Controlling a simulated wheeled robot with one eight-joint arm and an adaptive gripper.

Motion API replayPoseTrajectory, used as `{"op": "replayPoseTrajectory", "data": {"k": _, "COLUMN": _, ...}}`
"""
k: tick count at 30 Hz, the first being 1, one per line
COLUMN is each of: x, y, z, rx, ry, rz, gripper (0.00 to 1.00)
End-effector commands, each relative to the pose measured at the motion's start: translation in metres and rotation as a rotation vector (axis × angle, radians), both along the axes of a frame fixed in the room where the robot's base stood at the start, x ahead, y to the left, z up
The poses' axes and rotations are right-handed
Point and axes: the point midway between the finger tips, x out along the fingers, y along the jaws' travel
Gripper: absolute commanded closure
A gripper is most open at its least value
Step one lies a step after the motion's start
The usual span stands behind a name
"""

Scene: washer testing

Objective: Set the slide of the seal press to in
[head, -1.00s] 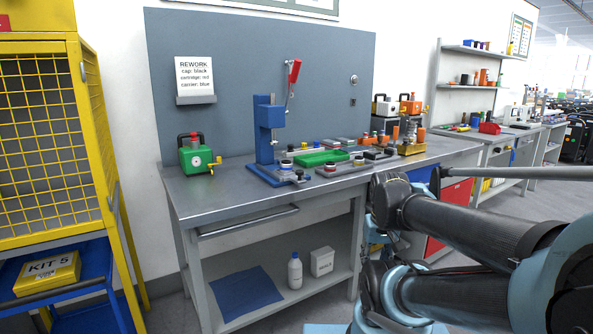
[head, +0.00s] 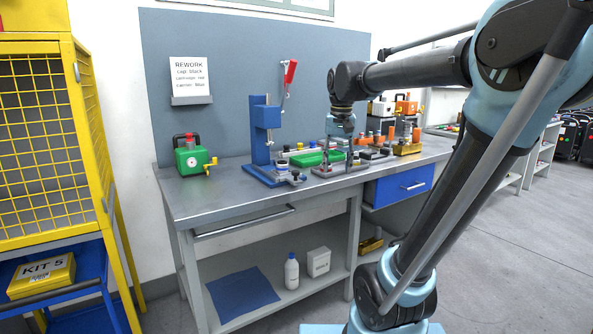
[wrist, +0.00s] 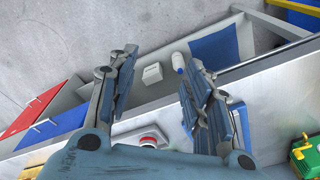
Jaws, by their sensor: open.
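The seal press (head: 264,118) is a blue upright stand on the bench with a red-handled lever (head: 290,72) raised above it. At its foot is a blue base with a small grey slide part (head: 291,178) toward the front; its exact position is too small to tell. My gripper (head: 335,164) hangs over the bench just right of the press, pointing down, apart from the slide. In the wrist view my gripper (wrist: 160,60) is open, with nothing between its fingers. A red and white round part (wrist: 148,141) lies below, near the left finger.
A green tray (head: 318,157) and several small parts crowd the bench right of the press. A green tester (head: 192,158) stands left, and it also shows in the wrist view (wrist: 304,155). The bench's front left surface (head: 215,193) is clear. A yellow cage (head: 50,140) stands further left.

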Motion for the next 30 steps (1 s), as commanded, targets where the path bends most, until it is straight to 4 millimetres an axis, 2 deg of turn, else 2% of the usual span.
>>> {"op": "replayPoseTrajectory", "data": {"k": 1, "x": 0.015, "y": 0.011, "z": 0.014, "rx": 0.0, "ry": 0.007, "rz": -0.004, "gripper": 0.54}}
{"op": "replayPoseTrajectory", "data": {"k": 6, "x": 0.059, "y": 0.046, "z": 0.052, "rx": -0.001, "ry": 0.034, "rz": -0.031, "gripper": 0.54}}
{"op": "replayPoseTrajectory", "data": {"k": 12, "x": 0.105, "y": 0.091, "z": 0.087, "rx": -0.006, "ry": 0.063, "rz": -0.063, "gripper": 0.54}}
{"op": "replayPoseTrajectory", "data": {"k": 15, "x": 0.121, "y": 0.11, "z": 0.098, "rx": -0.01, "ry": 0.073, "rz": -0.075, "gripper": 0.54}}
{"op": "replayPoseTrajectory", "data": {"k": 19, "x": 0.135, "y": 0.127, "z": 0.107, "rx": -0.013, "ry": 0.083, "rz": -0.088, "gripper": 0.54}}
{"op": "replayPoseTrajectory", "data": {"k": 23, "x": 0.14, "y": 0.134, "z": 0.109, "rx": -0.015, "ry": 0.086, "rz": -0.093, "gripper": 0.54}}
{"op": "replayPoseTrajectory", "data": {"k": 26, "x": 0.141, "y": 0.135, "z": 0.104, "rx": -0.015, "ry": 0.087, "rz": -0.095, "gripper": 0.54}}
{"op": "replayPoseTrajectory", "data": {"k": 30, "x": 0.141, "y": 0.135, "z": 0.087, "rx": -0.015, "ry": 0.087, "rz": -0.095, "gripper": 0.54}}
